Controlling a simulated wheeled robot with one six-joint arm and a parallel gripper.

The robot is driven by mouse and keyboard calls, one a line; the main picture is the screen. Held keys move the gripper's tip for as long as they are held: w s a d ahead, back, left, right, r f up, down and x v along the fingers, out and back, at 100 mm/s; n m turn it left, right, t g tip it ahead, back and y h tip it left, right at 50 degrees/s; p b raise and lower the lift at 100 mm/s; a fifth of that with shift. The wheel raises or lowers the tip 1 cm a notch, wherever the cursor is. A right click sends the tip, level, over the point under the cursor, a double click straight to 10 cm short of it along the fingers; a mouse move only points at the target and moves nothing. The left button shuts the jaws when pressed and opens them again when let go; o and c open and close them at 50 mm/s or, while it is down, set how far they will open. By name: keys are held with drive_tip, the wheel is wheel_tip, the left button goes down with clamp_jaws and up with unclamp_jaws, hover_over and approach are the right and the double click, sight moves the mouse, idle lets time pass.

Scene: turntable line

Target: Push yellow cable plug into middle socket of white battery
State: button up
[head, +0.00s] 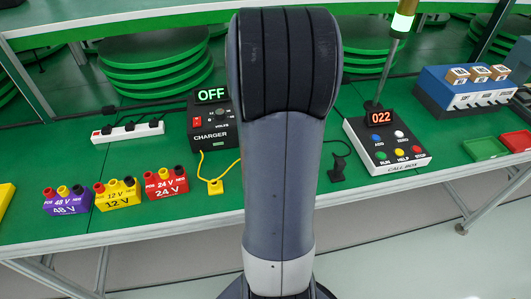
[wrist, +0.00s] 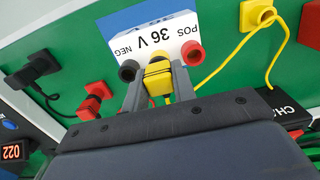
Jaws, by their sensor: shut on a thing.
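The white battery (wrist: 150,38), marked 36 V, shows upside down in the wrist view, with a blue label area. It has a black socket (wrist: 128,70) at the left end and a red socket (wrist: 192,52) at the right. My gripper (wrist: 158,77) is shut on the yellow cable plug (wrist: 158,84), lined up between these two sockets. The plug and fingers hide the middle socket, so I cannot tell how far in the plug is. In the head view my arm hides the gripper, the plug and the white battery.
A second yellow plug (head: 215,186) lies before the charger (head: 211,128), which reads OFF. Purple (head: 67,205), yellow (head: 117,199) and red (head: 166,187) batteries stand left. The call box (head: 386,145) stands right. Red (wrist: 90,106) and black (wrist: 42,64) plugs lie beside the white battery.

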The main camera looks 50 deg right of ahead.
idle(0.3)
drive_tip(key=o, duration=1)
drive_tip(key=shift+c, duration=0.2)
drive_tip(key=shift+r+p, duration=3.25)
drive_tip(key=shift+r, duration=0.5)
